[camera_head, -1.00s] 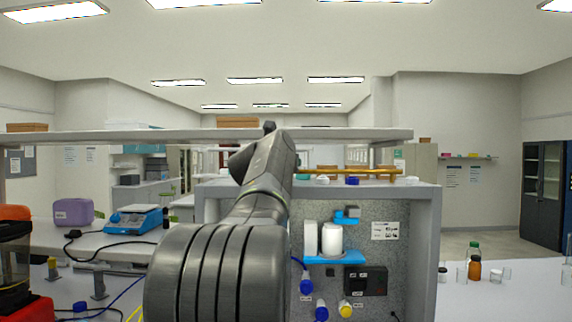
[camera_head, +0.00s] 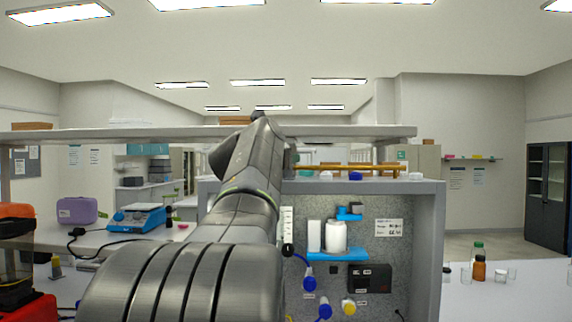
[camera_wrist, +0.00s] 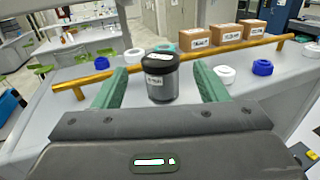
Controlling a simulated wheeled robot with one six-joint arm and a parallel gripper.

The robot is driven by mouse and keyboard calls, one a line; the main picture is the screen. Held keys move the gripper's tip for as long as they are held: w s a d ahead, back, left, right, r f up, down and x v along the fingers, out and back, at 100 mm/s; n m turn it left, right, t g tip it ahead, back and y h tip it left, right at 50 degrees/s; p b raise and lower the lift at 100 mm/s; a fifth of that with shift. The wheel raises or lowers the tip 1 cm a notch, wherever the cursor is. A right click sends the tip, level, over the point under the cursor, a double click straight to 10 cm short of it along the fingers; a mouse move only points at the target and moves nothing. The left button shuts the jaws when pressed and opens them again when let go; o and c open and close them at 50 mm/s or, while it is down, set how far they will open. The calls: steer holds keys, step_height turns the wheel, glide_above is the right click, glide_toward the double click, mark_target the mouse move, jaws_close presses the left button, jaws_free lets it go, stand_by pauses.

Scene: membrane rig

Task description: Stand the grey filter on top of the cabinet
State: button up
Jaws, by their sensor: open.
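The grey filter (camera_wrist: 160,85), a dark grey cylinder with a black lid and a pale label, is upright between my gripper's fingers in the wrist view. It appears to stand on the pale top of the cabinet (camera_wrist: 230,95), near side of the brass rail. My gripper (camera_wrist: 159,72) is open, its green fingers on either side of the filter with gaps showing. The filter's foot is close to the gripper body, so its contact with the top is hard to see. In the head view the cabinet (camera_head: 428,240) stands ahead; my arm hides the gripper and filter.
A brass rail (camera_wrist: 240,50) runs across the cabinet top. White (camera_wrist: 223,75) and blue (camera_wrist: 262,67) rings lie right of the filter, others left. Boxes (camera_wrist: 232,35) stand beyond the rail. A shelf (camera_head: 350,132) spans above the cabinet in the head view.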

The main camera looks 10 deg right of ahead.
steer(key=v, duration=0.4)
steer(key=shift+s+a+b, duration=0.2)
steer(key=shift+s+b, duration=0.05)
steer(key=shift+b, duration=0.1)
steer(key=p+x, duration=0.3)
steer(key=x, duration=0.9)
steer(key=shift+d, duration=0.1)
steer(key=shift+r+p, duration=0.4)
steer(key=shift+r, duration=1.65)
